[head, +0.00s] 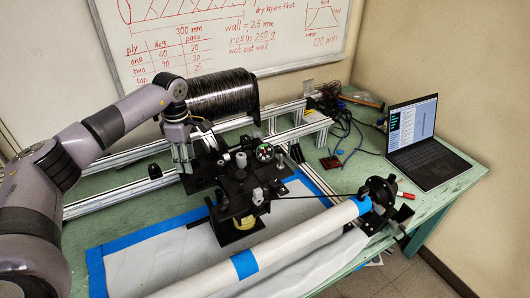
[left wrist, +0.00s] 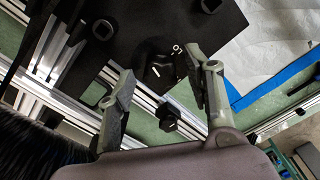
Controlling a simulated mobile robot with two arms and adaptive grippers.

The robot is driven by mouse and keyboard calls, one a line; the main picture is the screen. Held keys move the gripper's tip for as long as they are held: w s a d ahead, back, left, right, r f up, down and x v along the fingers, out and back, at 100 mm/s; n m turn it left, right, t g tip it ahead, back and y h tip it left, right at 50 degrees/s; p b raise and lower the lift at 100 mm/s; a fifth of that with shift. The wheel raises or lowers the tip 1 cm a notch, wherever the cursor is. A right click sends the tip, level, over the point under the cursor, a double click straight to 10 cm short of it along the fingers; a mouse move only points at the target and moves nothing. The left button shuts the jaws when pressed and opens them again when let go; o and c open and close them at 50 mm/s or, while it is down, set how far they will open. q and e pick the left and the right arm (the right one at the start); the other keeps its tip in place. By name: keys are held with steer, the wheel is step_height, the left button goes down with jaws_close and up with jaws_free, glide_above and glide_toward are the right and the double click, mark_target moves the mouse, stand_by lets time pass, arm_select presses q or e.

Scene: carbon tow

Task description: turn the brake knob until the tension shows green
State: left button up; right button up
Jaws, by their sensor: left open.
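My left gripper (head: 183,164) points down over the left end of a black plate on the winding rig. In the left wrist view its open fingers (left wrist: 163,66) stand on either side of the dark brake knob (left wrist: 157,60), which has white marks on top. I cannot tell whether either finger touches the knob. In the head view the gripper hides the knob. The round tension dial (head: 265,152) faces me right of the gripper, with small green and red parts on a dark face. Its pointer is too small to read. My right gripper is out of view.
A black carbon tow spool (head: 222,92) stands behind the gripper. Black posts (head: 239,160) rise between gripper and dial. A white tube with blue tape (head: 290,247) lies across the front, ending at a black chuck (head: 380,192). A laptop (head: 424,146) stands at the right.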

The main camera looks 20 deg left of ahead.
arm_select(q)
step_height(320, 180, up, 6)
steer(key=p, duration=0.4)
steer(key=shift+r, duration=0.1)
stand_by(0.7)
